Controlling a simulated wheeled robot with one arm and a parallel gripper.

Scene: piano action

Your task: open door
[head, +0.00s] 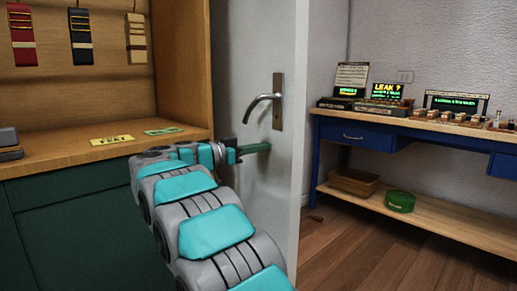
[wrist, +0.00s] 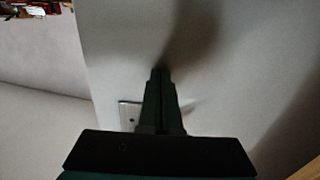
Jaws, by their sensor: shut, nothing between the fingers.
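The pale grey door (head: 240,60) stands upright in the middle of the head view. Its metal lever handle (head: 262,101) sits on a tall plate near the door's right edge, the lever pointing left and bent down at its end. My gripper (head: 267,147) is below the handle, close to the door face; I cannot tell whether it touches. In the wrist view my gripper (wrist: 160,72) has its fingers together with nothing between them, pointing at the door face (wrist: 120,50). Part of the handle plate (wrist: 130,114) shows beside the fingers; the rest is hidden.
A wooden-topped green cabinet (head: 85,157) stands left of the door. Right of it is a blue bench (head: 355,133) with small displays on top, and a basket (head: 353,181) and green tin (head: 400,201) on its lower shelf. The wooden floor (head: 350,245) before the bench is clear.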

